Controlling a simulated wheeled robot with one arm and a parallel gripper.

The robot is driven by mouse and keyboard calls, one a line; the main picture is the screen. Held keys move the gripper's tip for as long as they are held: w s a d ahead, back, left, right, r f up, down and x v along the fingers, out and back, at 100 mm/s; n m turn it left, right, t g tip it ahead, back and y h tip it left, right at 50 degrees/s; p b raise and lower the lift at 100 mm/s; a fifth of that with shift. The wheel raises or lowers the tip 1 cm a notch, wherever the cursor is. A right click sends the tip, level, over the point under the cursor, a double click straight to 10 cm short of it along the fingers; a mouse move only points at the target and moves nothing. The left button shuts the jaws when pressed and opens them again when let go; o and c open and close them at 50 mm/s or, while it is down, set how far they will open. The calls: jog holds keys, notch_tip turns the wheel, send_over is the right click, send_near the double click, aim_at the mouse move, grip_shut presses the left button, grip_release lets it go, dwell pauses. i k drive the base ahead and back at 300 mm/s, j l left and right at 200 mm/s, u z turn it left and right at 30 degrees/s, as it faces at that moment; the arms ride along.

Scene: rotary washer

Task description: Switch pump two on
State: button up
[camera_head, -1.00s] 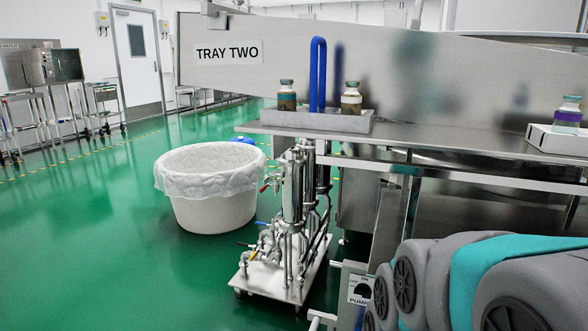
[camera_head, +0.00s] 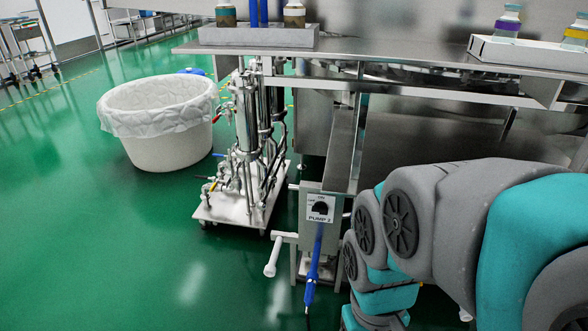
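The pump two control box (camera_head: 311,189) is a grey metal housing below the steel table, near the middle of the head view. Its white plate (camera_head: 329,217) reads "PUMP 2" and carries a black rotary knob (camera_head: 320,208). The plate's small position marks are too small to read, so I cannot tell the knob's setting. My arm fills the lower right, and its nearest links are just right of the box. My gripper is out of view below the bottom edge or hidden behind the arm.
A white horizontal pipe (camera_head: 272,255) sticks out at left. A steel pipe cart (camera_head: 236,209) and a lined white tub (camera_head: 160,150) stand further left. The steel table (camera_head: 400,70) overhangs the box. Green floor is clear at lower left.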

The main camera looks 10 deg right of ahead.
aim_at(320, 207)
jog(key=k+l+u, duration=0.2)
jog(key=l, duration=0.2)
jog(key=l+u, duration=0.15)
jog(key=l, duration=0.25)
jog(key=k+l+u, duration=0.2)
jog(key=l, duration=0.2)
jog(key=i, duration=0.05)
